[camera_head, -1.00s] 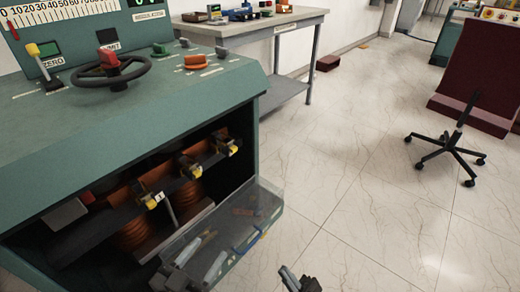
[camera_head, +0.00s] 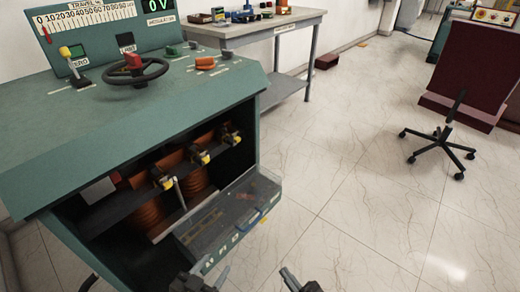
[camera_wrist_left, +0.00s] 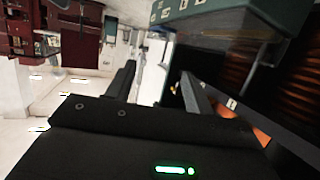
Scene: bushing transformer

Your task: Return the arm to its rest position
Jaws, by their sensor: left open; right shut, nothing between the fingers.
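My left gripper (camera_head: 211,270) shows at the bottom edge of the head view, just in front of the lower tray of the green transformer cabinet. Its two fingers are apart with nothing between them. In the left wrist view its open fingers (camera_wrist_left: 158,88) point away from the camera, with the cabinet to their right. My right gripper (camera_head: 292,281) shows at the bottom edge, over the floor to the right of the left one. It is shut and empty. Most of both arms is out of view.
The green cabinet (camera_head: 120,125) has an open front with orange coils (camera_head: 196,178) and a tray (camera_head: 225,222) jutting out. A grey workbench (camera_head: 262,26) stands behind it. A dark red chair (camera_head: 472,62) is at the right. The tiled floor between is clear.

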